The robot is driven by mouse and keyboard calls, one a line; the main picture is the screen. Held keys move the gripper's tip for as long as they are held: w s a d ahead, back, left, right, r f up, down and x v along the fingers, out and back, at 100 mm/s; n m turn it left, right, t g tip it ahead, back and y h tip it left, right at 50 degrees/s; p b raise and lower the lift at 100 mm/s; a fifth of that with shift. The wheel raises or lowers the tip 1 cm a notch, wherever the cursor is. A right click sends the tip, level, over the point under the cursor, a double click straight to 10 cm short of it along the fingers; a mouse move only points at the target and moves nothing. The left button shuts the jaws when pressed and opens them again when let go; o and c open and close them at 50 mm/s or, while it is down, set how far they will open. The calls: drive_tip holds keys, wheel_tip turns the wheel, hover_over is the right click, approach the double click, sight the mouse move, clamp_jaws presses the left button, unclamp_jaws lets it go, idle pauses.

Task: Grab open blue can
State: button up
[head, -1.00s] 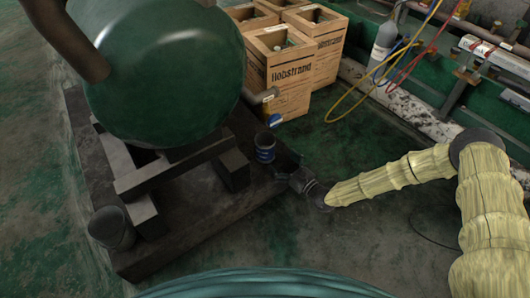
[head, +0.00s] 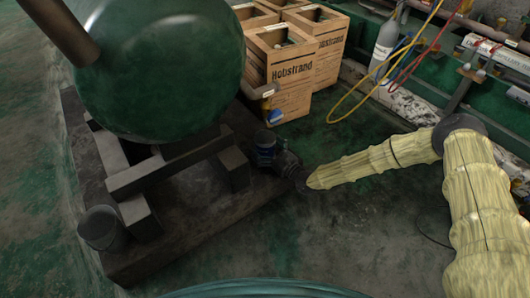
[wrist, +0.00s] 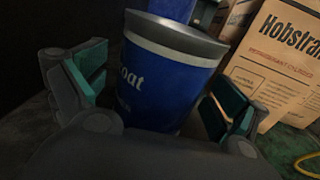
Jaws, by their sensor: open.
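The blue can (head: 265,150) stands upright on the dark base beneath the big green tank. In the wrist view the blue can (wrist: 165,80) fills the middle, with a grey rim and white lettering; its bottom is hidden by my gripper body. My gripper (head: 278,158) is at the can in the head view. In the wrist view my gripper (wrist: 155,95) is open, with one teal-padded finger on each side of the can. A gap shows at the left finger; the right finger is close to the can, and I cannot tell whether it touches.
The green tank (head: 165,65) rests on dark beams just left of the can. A dark bucket (head: 102,229) stands at the front left. Wooden Hobstrand crates (head: 290,75) stand behind. Yellow hose (head: 375,90) and a grey cylinder (head: 386,42) are at the back right.

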sight(259, 135)
drive_tip(key=shift+w+a+r, duration=0.1)
drive_tip(key=c, duration=1.4)
drive_tip(key=shift+r, duration=0.2)
drive_tip(key=shift+r+p, duration=1.6)
drive_tip(key=shift+r, duration=0.1)
drive_tip(key=shift+s+d+r+p, duration=0.15)
drive_tip(key=shift+s+p, duration=1)
drive_tip(key=shift+s, duration=1.5)
drive_tip(key=shift+s+r+p, duration=0.25)
drive_tip(key=shift+s+p, duration=0.9)
drive_tip(key=shift+s, duration=1.45)
drive_tip(key=shift+s+d+r+p, duration=0.15)
drive_tip(key=shift+s+p, duration=1)
drive_tip(key=shift+s, duration=1.5)
drive_tip(key=shift+s, duration=0.1)
